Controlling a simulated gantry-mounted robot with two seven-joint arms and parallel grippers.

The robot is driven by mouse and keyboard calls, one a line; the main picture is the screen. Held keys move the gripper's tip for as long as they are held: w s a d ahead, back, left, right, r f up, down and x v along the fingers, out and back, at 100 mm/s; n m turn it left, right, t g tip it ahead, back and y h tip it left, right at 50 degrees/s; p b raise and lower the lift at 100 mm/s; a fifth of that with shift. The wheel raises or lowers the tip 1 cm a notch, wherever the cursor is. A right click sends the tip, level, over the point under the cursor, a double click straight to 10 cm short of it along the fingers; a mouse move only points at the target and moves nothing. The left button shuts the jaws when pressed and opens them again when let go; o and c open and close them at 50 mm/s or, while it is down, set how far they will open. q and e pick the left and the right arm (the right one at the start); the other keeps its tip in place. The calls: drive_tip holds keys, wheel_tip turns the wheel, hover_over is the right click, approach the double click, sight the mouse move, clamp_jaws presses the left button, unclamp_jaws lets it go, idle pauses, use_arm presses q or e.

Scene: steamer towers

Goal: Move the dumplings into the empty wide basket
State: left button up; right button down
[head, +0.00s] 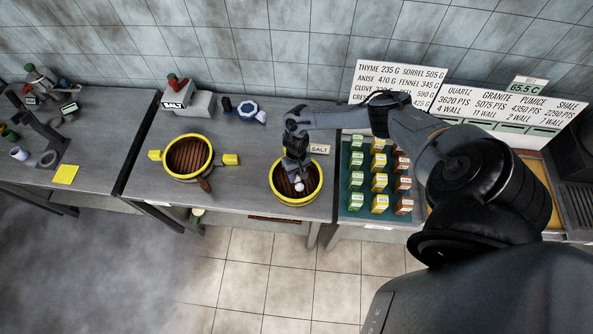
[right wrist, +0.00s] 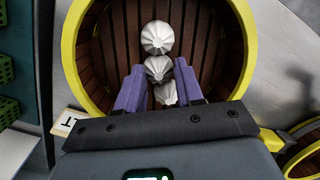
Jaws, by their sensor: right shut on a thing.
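A round brown basket with a yellow rim (head: 273,193) stands right of the table's middle in the head view. It fills most of the right wrist view (right wrist: 70,55) and holds white pleated dumplings. One dumpling (right wrist: 157,37) lies beyond my fingertips. Another dumpling (right wrist: 158,68) is between the purple fingers of my right gripper (right wrist: 159,72), which is shut on it inside the basket. A third dumpling (right wrist: 168,93) shows nearer, partly hidden by the gripper. The wide basket (head: 188,157) with yellow side handles stands to the left, and its visible inside is empty. My left gripper is out of view.
A tray of small green, yellow and orange boxes (head: 379,181) lies right of the dumpling basket. A small label (head: 320,149) stands behind that basket. A blue-and-white device (head: 247,110) and a grey block (head: 190,103) stand at the back.

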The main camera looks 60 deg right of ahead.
drive_tip(key=shift+f+b, duration=0.3)
drive_tip(key=shift+f, duration=0.15)
idle(0.5)
drive_tip(key=c, duration=0.6)
unclamp_jaws()
drive_tip(key=shift+c, duration=0.2)
drive_tip(key=shift+r, duration=0.15)
wheel_tip(320, 180, up, 10)
drive_tip(key=d, duration=0.1)
drive_tip(key=shift+w+d+r, duration=0.2)
drive_tip(key=shift+w+d, duration=0.05)
drive_tip(key=shift+w, duration=0.2)
